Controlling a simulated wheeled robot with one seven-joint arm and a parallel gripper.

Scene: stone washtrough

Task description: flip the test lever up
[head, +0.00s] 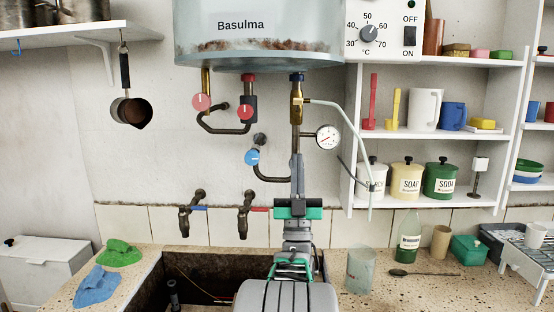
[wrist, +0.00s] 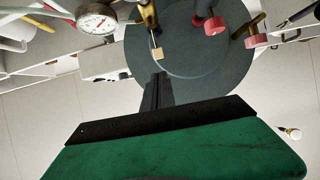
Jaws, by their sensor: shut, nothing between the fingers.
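The brass safety valve (head: 296,100) hangs under the water tank at its right end. In the wrist view a brass fitting (wrist: 148,18) shows with a small tan-tipped lever (wrist: 157,53), which looks like the test lever; in the head view I cannot make the lever out clearly. My gripper (head: 297,158) points up below the valve, its thin fingers together and empty. In the wrist view the gripper's fingertips (wrist: 158,78) lie just short of the tan tip, with a gap in the picture. I cannot tell the lever's exact angle.
The tank (head: 255,45) is overhead. The pressure gauge (head: 327,137) and a pale tube (head: 345,120) are close on the right. Red-knobbed valves (head: 245,112) and a blue-knobbed valve (head: 252,157) are on the left. Shelves with jars stand further right.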

